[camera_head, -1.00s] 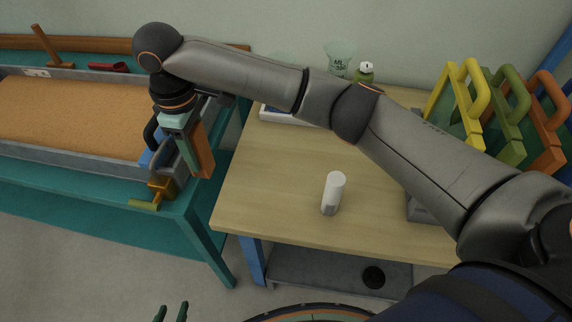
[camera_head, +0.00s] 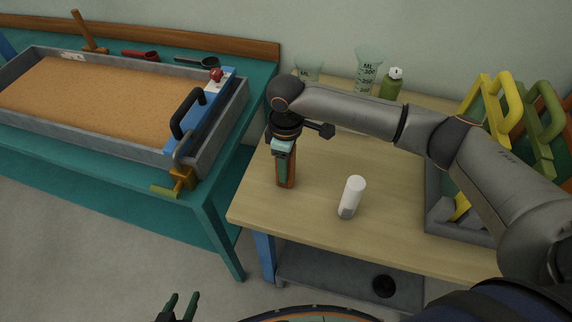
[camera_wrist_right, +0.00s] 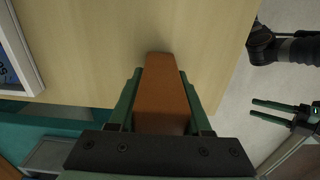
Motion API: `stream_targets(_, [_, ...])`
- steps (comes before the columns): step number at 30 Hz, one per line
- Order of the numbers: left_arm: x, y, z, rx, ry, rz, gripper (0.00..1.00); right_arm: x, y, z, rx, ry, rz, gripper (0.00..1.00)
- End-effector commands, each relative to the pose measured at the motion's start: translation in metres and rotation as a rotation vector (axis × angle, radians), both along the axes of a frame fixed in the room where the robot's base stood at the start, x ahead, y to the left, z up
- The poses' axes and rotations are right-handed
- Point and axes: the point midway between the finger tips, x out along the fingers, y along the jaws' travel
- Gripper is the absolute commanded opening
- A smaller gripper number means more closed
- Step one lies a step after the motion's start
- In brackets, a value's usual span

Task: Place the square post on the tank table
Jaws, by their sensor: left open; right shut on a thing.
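The square post (camera_head: 286,168) is orange-brown and hangs upright in my right gripper (camera_head: 284,160) over the left part of the light wood table. In the right wrist view the post (camera_wrist_right: 160,92) sits between the green fingers of the right gripper (camera_wrist_right: 160,105), with the wood top beyond its far end. I cannot tell whether its lower end touches the table. The teal table (camera_head: 215,215) on the left carries a sand-filled grey tank (camera_head: 75,140). My left gripper (camera_head: 180,305) is open and empty at the bottom edge, over the floor.
The wood table (camera_head: 310,213) holds a white cylinder (camera_head: 352,196) right of the post. Beakers (camera_head: 368,70) and a green bottle (camera_head: 391,84) stand behind. A grey crate (camera_head: 438,205) with coloured handled pieces is at right. A blue gate piece (camera_head: 205,115) spans the tank's right end.

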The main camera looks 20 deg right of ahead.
Motion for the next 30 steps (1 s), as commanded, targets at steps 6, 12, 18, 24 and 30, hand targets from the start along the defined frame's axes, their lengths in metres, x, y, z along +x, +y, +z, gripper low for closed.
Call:
stream_targets(6, [0.0005, 0.0001, 0.0002, 0.0, -0.001, 0.0, 0.5, 0.0006, 0.0003, -0.0041, 0.001, -0.003, 0.001, 0.0])
stream_targets(12, [0.0009, 0.0001, 0.0017, 0.0, -0.002, 0.0, 0.5, 0.0002, 0.0005, -0.0064, 0.001, -0.001, 0.0, 0.0])
stream_targets(18, [0.0011, 0.0001, 0.0012, 0.0, -0.002, -0.001, 0.5, 0.0001, 0.0004, -0.0069, 0.0, 0.0, 0.0, 0.7])
stream_targets(24, [0.0012, 0.0002, 0.0012, 0.001, -0.002, 0.0, 0.5, 0.0002, 0.0003, -0.0067, 0.0, -0.001, 0.0, 0.79])
stream_targets(30, [0.0013, 0.0003, 0.0002, 0.001, -0.002, 0.0, 0.5, 0.0007, 0.0004, -0.0023, 0.001, -0.003, 0.0, 0.79])
